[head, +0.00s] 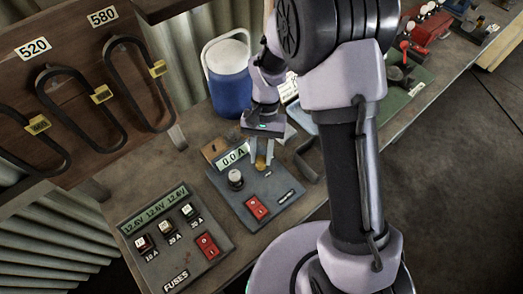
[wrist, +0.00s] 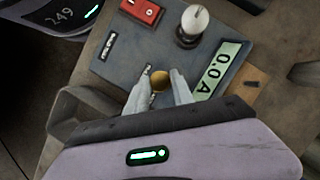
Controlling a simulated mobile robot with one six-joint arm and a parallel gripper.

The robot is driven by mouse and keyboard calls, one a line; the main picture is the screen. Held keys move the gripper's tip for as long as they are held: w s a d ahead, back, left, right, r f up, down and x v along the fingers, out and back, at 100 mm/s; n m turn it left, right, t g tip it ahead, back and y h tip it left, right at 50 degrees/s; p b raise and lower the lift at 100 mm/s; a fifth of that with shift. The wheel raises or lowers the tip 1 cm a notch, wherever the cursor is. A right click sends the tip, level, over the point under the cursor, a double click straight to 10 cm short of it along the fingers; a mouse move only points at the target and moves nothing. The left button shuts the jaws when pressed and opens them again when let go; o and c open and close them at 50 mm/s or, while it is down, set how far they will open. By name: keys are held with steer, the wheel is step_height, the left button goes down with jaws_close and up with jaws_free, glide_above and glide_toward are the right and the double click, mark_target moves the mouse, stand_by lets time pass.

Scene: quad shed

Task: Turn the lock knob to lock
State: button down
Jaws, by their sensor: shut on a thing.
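A small brass knob (wrist: 159,79), which appears to be the lock knob, stands on a blue-grey panel (wrist: 120,62) with a 0.0 A display. The knob also shows in the head view (head: 261,162), partly covered by my fingers. My gripper (wrist: 161,88) is shut on the knob, one pale finger on each side of it. In the head view my gripper (head: 262,152) points down at the panel beside the display (head: 233,158). The small label by the knob is too small to read, and which way the knob is turned cannot be told.
A white-topped round knob (head: 235,179) and a red switch (head: 257,207) share the panel. A fuse panel (head: 175,237) sits nearer on the bench. A blue and white jug (head: 228,82) stands behind. A bent black handle (head: 307,158) lies close to my gripper's right.

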steer(key=shift+n, duration=0.4)
steer(key=c, duration=1.1)
jaws_free()
steer(key=shift+r, duration=0.1)
steer(key=p+v, duration=0.5)
steer(key=v, duration=1.2)
steer(key=shift+a, duration=0.25)
